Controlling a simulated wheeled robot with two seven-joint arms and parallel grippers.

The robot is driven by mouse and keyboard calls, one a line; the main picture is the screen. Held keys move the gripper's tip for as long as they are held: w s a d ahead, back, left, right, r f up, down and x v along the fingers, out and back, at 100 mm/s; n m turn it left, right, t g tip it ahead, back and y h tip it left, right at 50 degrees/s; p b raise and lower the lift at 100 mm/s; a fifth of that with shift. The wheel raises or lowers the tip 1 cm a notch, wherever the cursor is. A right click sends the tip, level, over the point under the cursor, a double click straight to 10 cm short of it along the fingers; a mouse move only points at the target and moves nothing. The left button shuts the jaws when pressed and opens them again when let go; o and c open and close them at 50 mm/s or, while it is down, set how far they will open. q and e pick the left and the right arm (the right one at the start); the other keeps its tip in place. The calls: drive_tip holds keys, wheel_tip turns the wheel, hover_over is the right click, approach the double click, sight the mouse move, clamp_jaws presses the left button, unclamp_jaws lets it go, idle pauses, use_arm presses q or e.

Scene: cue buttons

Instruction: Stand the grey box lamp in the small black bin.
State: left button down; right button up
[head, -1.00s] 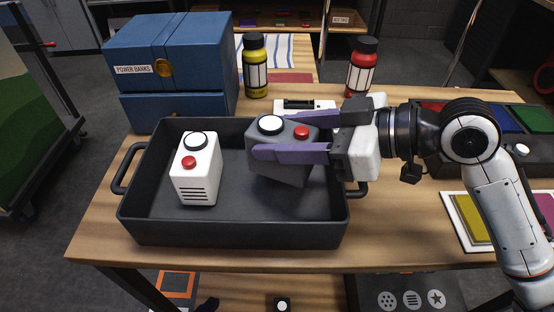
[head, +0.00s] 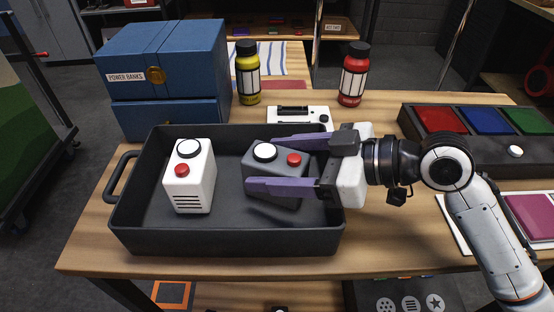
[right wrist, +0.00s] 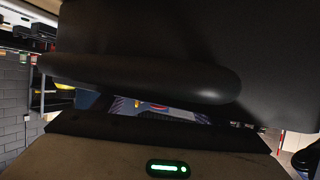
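The grey box lamp (head: 262,184), with a white round top and a red button, stands upright in the black bin (head: 225,241). My right gripper (head: 262,163) reaches in from the right. Its two purple fingers lie on either side of the lamp, spread wide and apparently open. The near finger hides part of the lamp's front face. In the right wrist view dark surfaces fill most of the picture, and the lamp cannot be made out clearly. My left gripper is not in view.
A white box lamp (head: 189,180) stands in the bin's left half. Behind are a blue box (head: 170,80), yellow bottle (head: 247,75), red bottle (head: 352,78) and white device (head: 298,115). A panel of colored pads (head: 487,122) lies at right.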

drive_tip(key=shift+r, duration=0.25)
drive_tip(key=v, duration=1.2)
drive_tip(key=shift+b, duration=0.35)
